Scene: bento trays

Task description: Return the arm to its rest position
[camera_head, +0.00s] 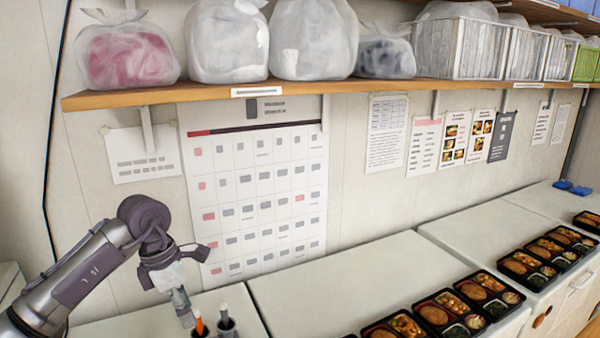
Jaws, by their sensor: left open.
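My left arm (85,268) comes in from the left and bends down at its wrist. My left gripper (182,308) points downward in front of the wall calendar, over the left end of the white counter (245,305). It is open, and I see nothing held in it. Its fingers show small and partly overlapped. My right gripper is out of view.
Dark holders with an orange-handled tool (199,323) and a white-tipped tool (225,320) stand just right of the gripper. Bento trays (432,314) line the counters at right. A wooden shelf (205,94) with bags and baskets overhangs. The middle counter's left part is clear.

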